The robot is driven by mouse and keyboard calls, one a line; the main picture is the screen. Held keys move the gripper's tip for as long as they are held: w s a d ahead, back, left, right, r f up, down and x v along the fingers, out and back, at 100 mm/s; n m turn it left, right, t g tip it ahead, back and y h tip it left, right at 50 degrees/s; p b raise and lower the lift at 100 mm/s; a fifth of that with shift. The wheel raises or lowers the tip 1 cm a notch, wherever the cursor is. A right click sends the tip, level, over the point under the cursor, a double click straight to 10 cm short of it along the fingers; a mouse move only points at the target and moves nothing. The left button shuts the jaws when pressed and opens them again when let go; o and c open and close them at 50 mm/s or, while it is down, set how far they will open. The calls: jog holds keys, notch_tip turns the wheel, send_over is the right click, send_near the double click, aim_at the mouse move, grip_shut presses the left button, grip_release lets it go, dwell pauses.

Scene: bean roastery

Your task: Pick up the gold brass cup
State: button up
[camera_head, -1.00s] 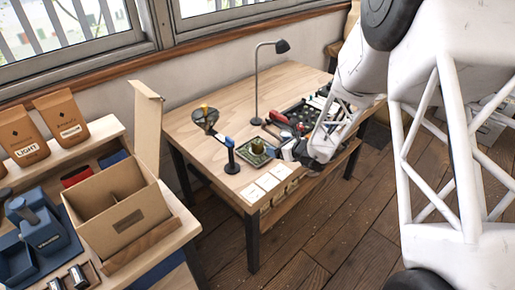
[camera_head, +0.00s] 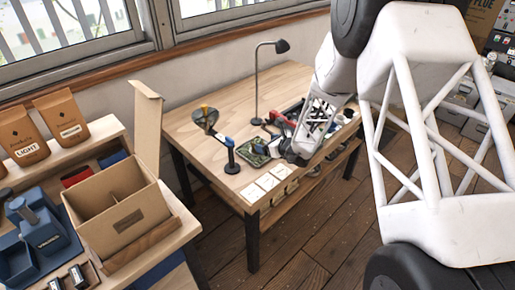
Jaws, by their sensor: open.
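The gold brass cup is not clearly visible now; my gripper (camera_head: 274,147) is over the spot where it stood. That spot is on a small dark green patterned tray or board (camera_head: 250,155) near the front edge of the wooden table. My gripper reaches in from the right, low over the right side of the board. It is open, but its fingertips are small and partly hidden. I cannot tell whether the cup is between the fingers or behind them.
White cards (camera_head: 263,187) lie in front. A desk lamp (camera_head: 257,85) stands behind. A dark tray of tools is to the right, partly behind my arm.

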aim_at(260, 139)
jog(key=shift+a, duration=0.1)
dwell(0.3)
jog(key=shift+d+x, duration=0.25)
jog(key=shift+x, duration=2.3)
jog(key=shift+w+f, duration=0.1)
jog(key=shift+w, duration=0.1)
jog(key=c, duration=1.1)
jog(key=shift+r, duration=0.75)
notch_tip(260, 139, up, 2)
jog(key=shift+r, duration=0.1)
jog(key=s+d+r, duration=0.1)
jog(key=s+d, duration=0.2)
jog(key=s, duration=1.2)
jog(key=shift+s+r, duration=0.15)
jog(key=shift+s, duration=0.2)
